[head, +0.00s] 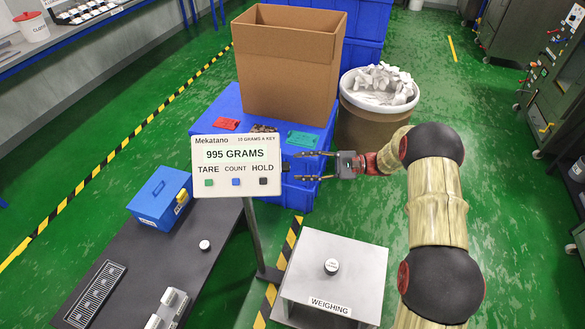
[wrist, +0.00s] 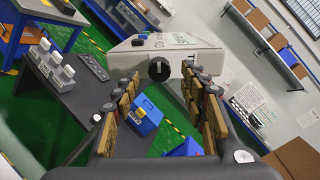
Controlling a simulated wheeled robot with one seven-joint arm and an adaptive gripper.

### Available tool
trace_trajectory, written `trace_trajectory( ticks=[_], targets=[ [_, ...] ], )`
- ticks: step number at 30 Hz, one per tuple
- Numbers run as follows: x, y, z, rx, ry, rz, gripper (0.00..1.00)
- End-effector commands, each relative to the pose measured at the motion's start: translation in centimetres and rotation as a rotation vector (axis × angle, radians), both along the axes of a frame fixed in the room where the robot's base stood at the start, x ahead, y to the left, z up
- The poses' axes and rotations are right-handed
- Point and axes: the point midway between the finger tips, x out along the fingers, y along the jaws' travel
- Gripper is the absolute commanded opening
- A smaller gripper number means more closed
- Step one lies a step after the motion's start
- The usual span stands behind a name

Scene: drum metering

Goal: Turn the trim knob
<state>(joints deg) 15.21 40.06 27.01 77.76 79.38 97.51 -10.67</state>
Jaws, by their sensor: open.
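The trim knob (wrist: 159,69) is a round black knob with a pale mark, on the side face of the white Mekatano display box (wrist: 183,42). In the head view the box (head: 238,165) reads 995 GRAMS on its stand, and a small dark knob (head: 285,167) shows at its right edge. My gripper (head: 313,166) is open and empty, to the right of the box, its fingers pointing at that edge. In the wrist view my gripper (wrist: 162,85) has a finger on each side of the knob in the picture, with the knob beyond the tips. No contact shows.
Behind are a cardboard box (head: 288,60) on a blue crate (head: 215,124) and a drum of white scraps (head: 379,90). A grey weighing stand (head: 340,262) is below. A dark bench (head: 130,270) holding a blue box (head: 159,198) is at lower left.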

Motion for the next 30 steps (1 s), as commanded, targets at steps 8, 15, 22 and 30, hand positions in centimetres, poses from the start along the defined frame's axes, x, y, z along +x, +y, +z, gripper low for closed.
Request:
trace_trajectory(
  ticks=[8,15,22,30],
  targets=[
    [0.1,3.2,-0.1,-0.001,0.0,-0.001,0.43],
    [0.1,3.6,0.0,-0.001,0.001,-0.001,0.43],
    [0.1,3.5,0.0,-0.001,0.001,-0.001,0.36],
    [0.1,3.5,-0.1,-0.001,0.001,-0.001,0.21]
  ],
)
